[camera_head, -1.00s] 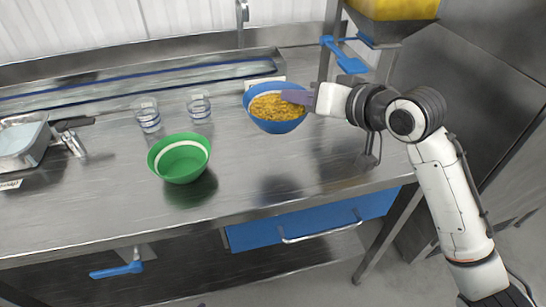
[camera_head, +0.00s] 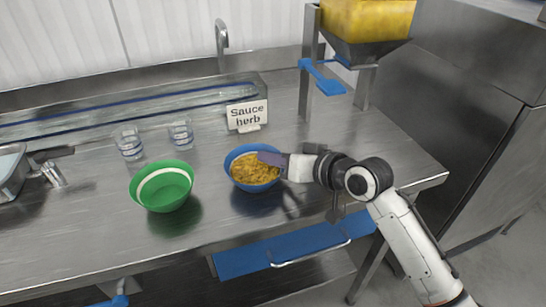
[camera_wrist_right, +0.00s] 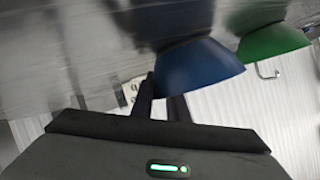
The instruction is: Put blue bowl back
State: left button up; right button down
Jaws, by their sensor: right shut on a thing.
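The blue bowl (camera_head: 258,205) holds a yellow-brown grainy filling and is over the steel counter, right of the green bowl. My right gripper (camera_head: 272,160) is shut on its right rim. I cannot tell whether its base touches the counter. In the right wrist view the blue bowl (camera_wrist_right: 200,68) is beside the fingertips of my right gripper (camera_wrist_right: 162,98). The green bowl (camera_head: 160,198) stands on the counter with its inside in shadow and a pale band. My left gripper is not in view.
A sign reading "Sauce herb" (camera_head: 247,115) stands behind the blue bowl. Two clear glasses (camera_head: 129,146) (camera_head: 180,134) stand behind the green bowl. A yellow hopper (camera_head: 368,20) with a blue lever (camera_head: 322,78) is at the back right. The counter's right end is free.

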jog(key=shift+r, duration=0.1)
jog(key=c, duration=1.7)
grip_release()
jog(key=v, duration=1.2)
jog(key=shift+s, duration=0.1)
